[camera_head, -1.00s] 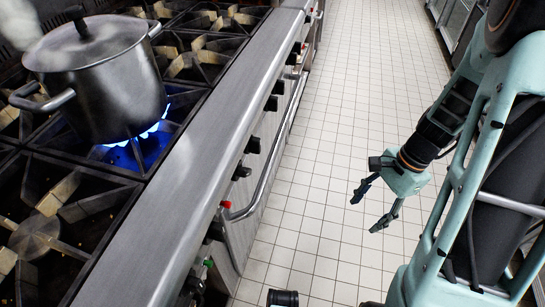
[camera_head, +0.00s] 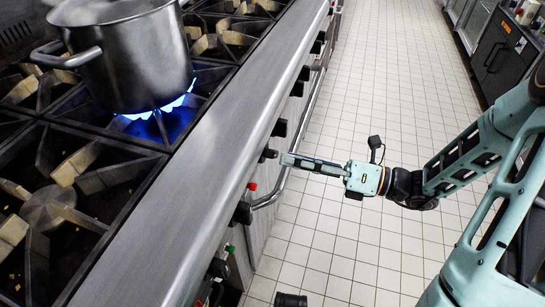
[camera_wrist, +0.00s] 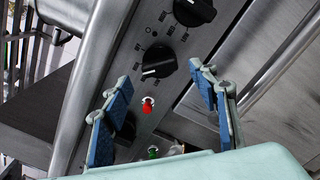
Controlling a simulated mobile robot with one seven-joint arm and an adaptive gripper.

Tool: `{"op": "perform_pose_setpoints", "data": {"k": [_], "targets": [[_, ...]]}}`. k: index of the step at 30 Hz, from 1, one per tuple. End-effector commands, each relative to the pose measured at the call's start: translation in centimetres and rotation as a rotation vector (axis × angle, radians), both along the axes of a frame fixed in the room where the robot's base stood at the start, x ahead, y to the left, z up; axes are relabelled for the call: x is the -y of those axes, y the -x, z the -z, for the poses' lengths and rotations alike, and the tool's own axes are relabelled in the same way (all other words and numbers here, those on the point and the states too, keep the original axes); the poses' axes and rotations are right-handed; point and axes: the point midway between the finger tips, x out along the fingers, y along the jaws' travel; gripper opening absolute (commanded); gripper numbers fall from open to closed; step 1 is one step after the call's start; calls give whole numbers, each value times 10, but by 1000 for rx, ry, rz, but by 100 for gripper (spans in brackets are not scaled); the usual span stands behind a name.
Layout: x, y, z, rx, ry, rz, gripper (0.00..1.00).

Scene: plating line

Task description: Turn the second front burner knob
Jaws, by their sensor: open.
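Black burner knobs line the stove's front panel. In the wrist view one knob (camera_wrist: 159,61) sits just beyond and between the blue-padded fingertips of my gripper (camera_wrist: 160,76). The fingers are spread and empty, with no visible contact. Another knob (camera_wrist: 194,10) lies farther up the panel, and a third is partly hidden by the left finger. In the head view my gripper (camera_head: 286,160) points left at the panel, its tips close to a knob (camera_head: 268,154). I cannot tell which knob counts as the second front one.
A red button (camera_wrist: 147,105) and a green one (camera_wrist: 153,153) sit on the panel. A rail (camera_head: 271,195) runs along the oven front. A steel pot (camera_head: 130,60) stands over a lit blue flame. The tiled aisle (camera_head: 375,100) is clear.

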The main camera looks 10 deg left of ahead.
Motion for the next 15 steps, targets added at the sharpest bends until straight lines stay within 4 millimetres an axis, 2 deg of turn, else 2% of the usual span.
{"op": "perform_pose_setpoints", "data": {"k": [1,6,10,15], "targets": [[-11,0,2,2,-1,-5,54],[-38,-2,2,3,1,-4,54],[-49,-3,1,2,2,-3,54],[-54,-4,1,2,2,-1,54]]}}
